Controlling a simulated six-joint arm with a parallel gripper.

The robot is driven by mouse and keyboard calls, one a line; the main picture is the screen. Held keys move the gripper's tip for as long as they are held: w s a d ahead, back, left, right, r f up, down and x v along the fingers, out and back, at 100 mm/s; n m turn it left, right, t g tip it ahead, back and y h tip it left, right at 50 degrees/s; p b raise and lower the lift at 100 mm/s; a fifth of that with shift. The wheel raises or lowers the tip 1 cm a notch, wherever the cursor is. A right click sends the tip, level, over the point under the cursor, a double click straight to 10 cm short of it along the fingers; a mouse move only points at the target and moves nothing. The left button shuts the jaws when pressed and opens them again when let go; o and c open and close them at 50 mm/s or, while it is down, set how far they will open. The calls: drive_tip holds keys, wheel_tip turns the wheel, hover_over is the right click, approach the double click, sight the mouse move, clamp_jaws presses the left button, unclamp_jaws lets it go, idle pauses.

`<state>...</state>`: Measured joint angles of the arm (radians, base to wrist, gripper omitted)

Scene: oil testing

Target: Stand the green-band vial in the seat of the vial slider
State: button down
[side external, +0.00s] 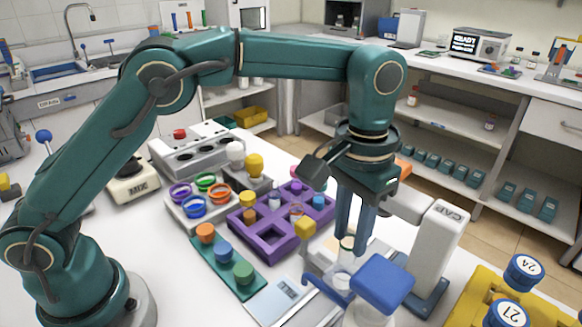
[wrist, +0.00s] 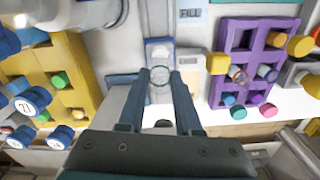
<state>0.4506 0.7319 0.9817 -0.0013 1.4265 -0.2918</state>
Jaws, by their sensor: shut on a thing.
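My gripper (side external: 353,248) points straight down and is shut on the clear green-band vial (side external: 346,244), whose greenish rim shows between the fingertips. In the wrist view the vial's round top (wrist: 161,70) sits between the two finger ends of my gripper (wrist: 160,78). The vial looks upright. Below it, a clear and white part (side external: 342,280) stands at what looks like the vial slider. In the wrist view a blue-edged rail (wrist: 158,45) runs away from the vial. The seat itself is hidden, and I cannot tell whether the vial touches it.
A blue-topped block (side external: 382,282) stands close right of the vial, with a white CAP machine (side external: 436,245) behind it. A purple rack (side external: 250,242) with vials lies left. A yellow rack (side external: 470,310) is at the lower right.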

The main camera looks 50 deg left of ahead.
sight(348, 252)
drive_tip(key=shift+f, duration=0.35)
drive_tip(key=shift+f, duration=1.85)
idle(1.0)
idle(0.5)
drive_tip(key=c, duration=0.5)
unclamp_jaws()
